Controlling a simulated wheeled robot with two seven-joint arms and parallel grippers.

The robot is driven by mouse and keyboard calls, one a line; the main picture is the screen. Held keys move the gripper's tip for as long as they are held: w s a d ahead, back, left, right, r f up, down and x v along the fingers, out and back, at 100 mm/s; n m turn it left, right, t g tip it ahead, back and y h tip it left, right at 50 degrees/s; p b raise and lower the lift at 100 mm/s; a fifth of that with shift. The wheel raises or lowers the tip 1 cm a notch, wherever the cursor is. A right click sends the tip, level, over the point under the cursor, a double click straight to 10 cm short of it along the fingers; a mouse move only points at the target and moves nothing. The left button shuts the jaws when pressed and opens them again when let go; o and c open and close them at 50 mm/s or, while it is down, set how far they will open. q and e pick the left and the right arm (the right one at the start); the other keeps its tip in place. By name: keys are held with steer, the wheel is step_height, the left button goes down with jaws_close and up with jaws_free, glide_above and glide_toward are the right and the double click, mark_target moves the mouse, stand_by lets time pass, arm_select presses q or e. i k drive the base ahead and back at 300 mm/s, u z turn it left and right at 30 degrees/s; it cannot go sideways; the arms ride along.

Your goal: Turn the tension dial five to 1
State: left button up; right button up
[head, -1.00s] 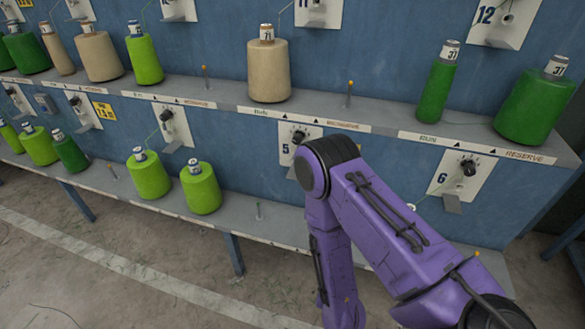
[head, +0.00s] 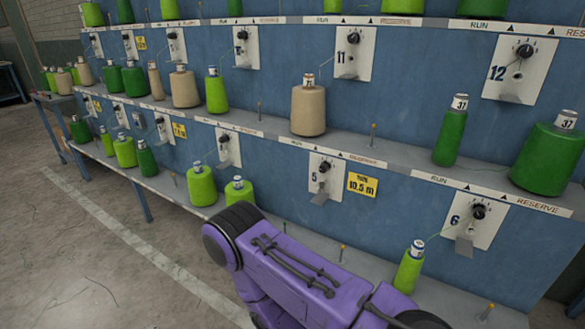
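Tension dial five (head: 325,167) is a small black knob on a white plate marked 5 (head: 332,184), on the blue panel of the lower row. The plate has a metal bracket below the knob. The knob is too small to read its setting. A purple arm link of mine with a black joint crosses the bottom middle of the head view, below and in front of the plate. Neither of my grippers shows. Nothing is seen touching the dial.
A yellow label reading 10.5 m (head: 362,185) is right of plate five. Dial six (head: 479,211) is farther right, with a green cone (head: 409,268) near it. A beige cone (head: 308,108) stands on the shelf above. Several other cones and posts line the shelves.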

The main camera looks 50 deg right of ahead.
mark_target(323, 168)
steer(key=u, duration=0.05)
steer(key=i, duration=0.75)
steer(key=z, duration=0.85)
steer(key=i, duration=0.8)
steer(key=z, duration=0.95)
